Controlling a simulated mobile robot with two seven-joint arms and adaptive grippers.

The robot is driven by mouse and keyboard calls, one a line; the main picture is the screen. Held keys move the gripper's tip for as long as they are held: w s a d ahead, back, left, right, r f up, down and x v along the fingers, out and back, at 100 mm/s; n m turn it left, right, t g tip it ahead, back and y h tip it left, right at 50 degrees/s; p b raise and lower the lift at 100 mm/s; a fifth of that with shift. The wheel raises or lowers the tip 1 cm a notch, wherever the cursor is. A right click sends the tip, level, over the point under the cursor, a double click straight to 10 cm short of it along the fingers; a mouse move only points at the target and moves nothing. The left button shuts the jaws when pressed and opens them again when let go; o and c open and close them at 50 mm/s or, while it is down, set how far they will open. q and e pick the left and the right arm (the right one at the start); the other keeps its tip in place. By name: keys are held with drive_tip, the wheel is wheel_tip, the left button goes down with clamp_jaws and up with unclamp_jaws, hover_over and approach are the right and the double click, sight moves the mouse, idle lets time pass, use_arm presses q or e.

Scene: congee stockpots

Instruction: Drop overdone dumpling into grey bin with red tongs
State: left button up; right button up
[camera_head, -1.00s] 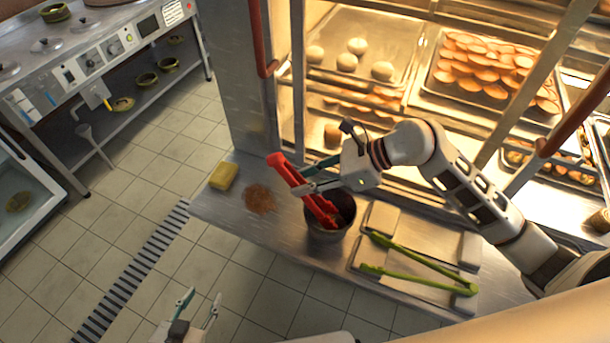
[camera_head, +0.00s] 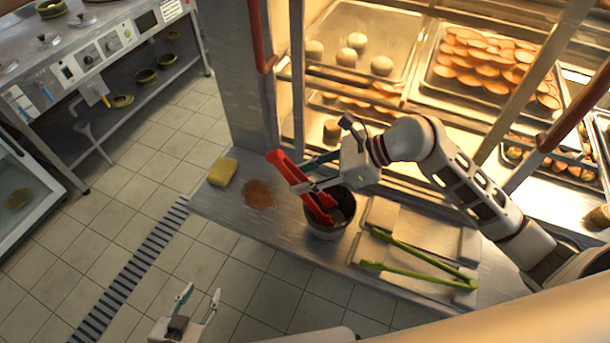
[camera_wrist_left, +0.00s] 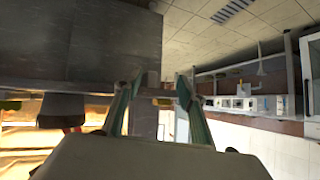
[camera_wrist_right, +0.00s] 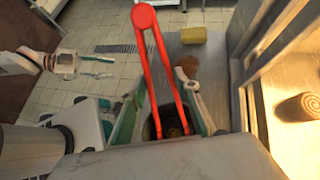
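The red tongs (camera_head: 287,170) are in my right gripper (camera_head: 318,180), with their joined end up to the left and their arms slanting down into the grey bin (camera_head: 328,231). In the right wrist view, the red tongs (camera_wrist_right: 152,45) run between the two fingers of my right gripper (camera_wrist_right: 165,118). A brownish lump (camera_wrist_right: 173,133) shows low between the tong arms; I cannot tell whether it is the overdone dumpling or whether the tongs grip it. My left gripper (camera_head: 199,303) is open and empty, low over the floor; its spread fingers (camera_wrist_left: 155,95) show in the left wrist view.
A yellow sponge (camera_head: 222,171) and a brown powder patch (camera_head: 258,193) lie on the steel counter left of the bin. Green tongs (camera_head: 420,258) lie across flat lidded pans (camera_head: 385,213) to the right. A lit food cabinet (camera_head: 415,95) stands behind.

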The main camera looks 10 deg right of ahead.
wheel_tip(320, 180, up, 10)
drive_tip(key=p, duration=0.6)
drive_tip(key=shift+r+p, duration=0.1)
drive_tip(key=shift+p, duration=0.3)
drive_tip(key=shift+c, duration=0.2)
